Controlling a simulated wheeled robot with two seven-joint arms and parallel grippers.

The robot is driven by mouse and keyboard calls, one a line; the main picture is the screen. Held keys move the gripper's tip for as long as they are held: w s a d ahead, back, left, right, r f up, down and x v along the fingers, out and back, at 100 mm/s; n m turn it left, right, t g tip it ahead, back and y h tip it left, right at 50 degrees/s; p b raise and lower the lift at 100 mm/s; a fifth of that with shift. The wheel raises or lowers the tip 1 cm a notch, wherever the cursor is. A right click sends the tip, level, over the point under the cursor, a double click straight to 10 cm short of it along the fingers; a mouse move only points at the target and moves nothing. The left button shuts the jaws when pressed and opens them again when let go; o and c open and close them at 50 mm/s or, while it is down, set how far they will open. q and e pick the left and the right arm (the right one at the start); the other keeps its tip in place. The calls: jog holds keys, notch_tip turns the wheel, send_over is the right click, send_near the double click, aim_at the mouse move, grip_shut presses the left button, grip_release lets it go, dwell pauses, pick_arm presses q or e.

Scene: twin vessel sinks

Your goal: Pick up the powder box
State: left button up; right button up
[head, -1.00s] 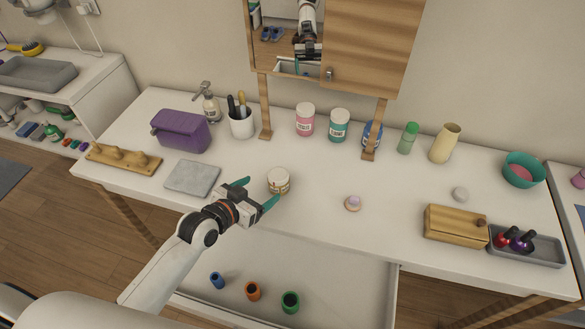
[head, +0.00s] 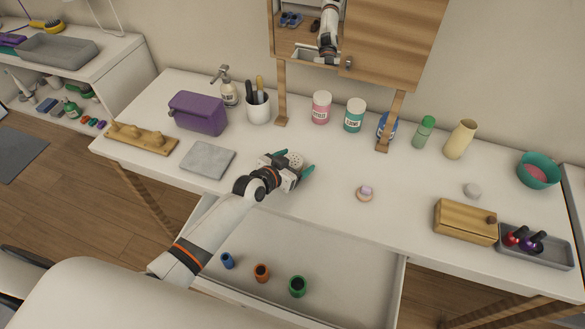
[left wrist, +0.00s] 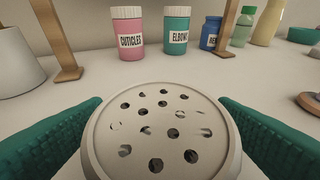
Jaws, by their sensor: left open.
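The powder box (left wrist: 160,135) is a small round cream container with a perforated lid. In the left wrist view it stands between the two green fingers of my left gripper, with slim gaps showing at the sides. In the head view the box (head: 295,159) is partly hidden by my left gripper (head: 290,168), which is open around it at the tabletop. My right gripper is not seen directly in the head view.
A pink jar (head: 321,107), a teal jar (head: 354,115) and a blue jar (head: 386,126) stand behind. A grey slab (head: 208,160) lies to the left. An open drawer (head: 340,265) juts out in front. A small pinkish item (head: 366,192) lies to the right.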

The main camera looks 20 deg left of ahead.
pick_arm(q)
jog(key=shift+w+d+f, duration=0.1)
jog(key=shift+w+f, duration=0.05)
jog(key=shift+w, duration=0.05)
jog(key=shift+s, duration=0.1)
jog(key=shift+c, duration=0.9)
jog(key=c, duration=0.9)
jog(key=shift+c, duration=0.2)
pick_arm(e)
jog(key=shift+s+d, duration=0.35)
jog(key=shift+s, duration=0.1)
